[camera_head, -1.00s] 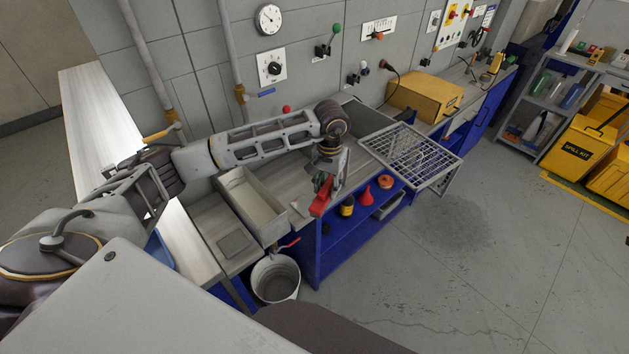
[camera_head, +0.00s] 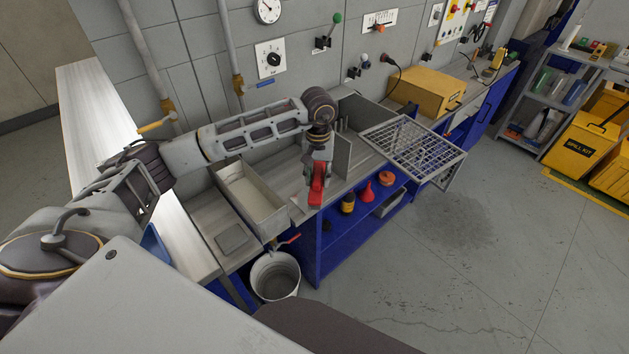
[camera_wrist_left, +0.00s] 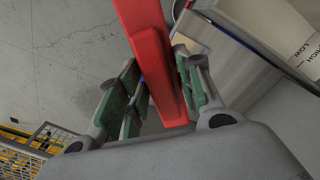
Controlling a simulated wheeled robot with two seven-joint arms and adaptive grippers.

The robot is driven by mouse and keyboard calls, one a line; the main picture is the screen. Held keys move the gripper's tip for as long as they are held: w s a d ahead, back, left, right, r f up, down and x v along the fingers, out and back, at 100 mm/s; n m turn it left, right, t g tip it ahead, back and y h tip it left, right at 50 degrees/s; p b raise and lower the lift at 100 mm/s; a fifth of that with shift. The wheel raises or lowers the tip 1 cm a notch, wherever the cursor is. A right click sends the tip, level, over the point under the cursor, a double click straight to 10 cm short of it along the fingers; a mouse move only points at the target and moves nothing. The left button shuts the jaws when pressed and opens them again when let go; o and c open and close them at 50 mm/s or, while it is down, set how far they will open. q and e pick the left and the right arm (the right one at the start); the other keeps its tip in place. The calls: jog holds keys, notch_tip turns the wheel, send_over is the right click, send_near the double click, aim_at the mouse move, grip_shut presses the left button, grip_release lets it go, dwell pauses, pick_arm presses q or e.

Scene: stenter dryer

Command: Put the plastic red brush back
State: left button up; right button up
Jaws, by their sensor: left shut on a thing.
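The red plastic brush (camera_head: 316,190) is held by my left gripper (camera_head: 318,172) above the front part of the grey bench, near the bench's front edge. In the left wrist view the long red brush (camera_wrist_left: 153,60) lies between the two green-padded fingers of my left gripper (camera_wrist_left: 160,95), which is shut on it. The brush's far end runs out of the top of that view. My right gripper is not in view.
A grey open tray (camera_head: 251,205) stands on the bench left of my gripper. A wire rack (camera_head: 412,148) juts out at the right. A metal bucket (camera_head: 275,277) stands on the floor. Blue shelves (camera_head: 345,230) below hold a red funnel (camera_head: 367,192) and other containers.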

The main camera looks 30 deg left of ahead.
pick_arm(q)
jog(key=a+f+n+b, duration=0.3)
jog(key=a+n+b, duration=0.4)
jog(key=a+n, duration=0.1)
jog(key=shift+a+n, duration=0.25)
jog(key=shift+n, duration=0.45)
jog(key=shift+w+r, duration=0.1)
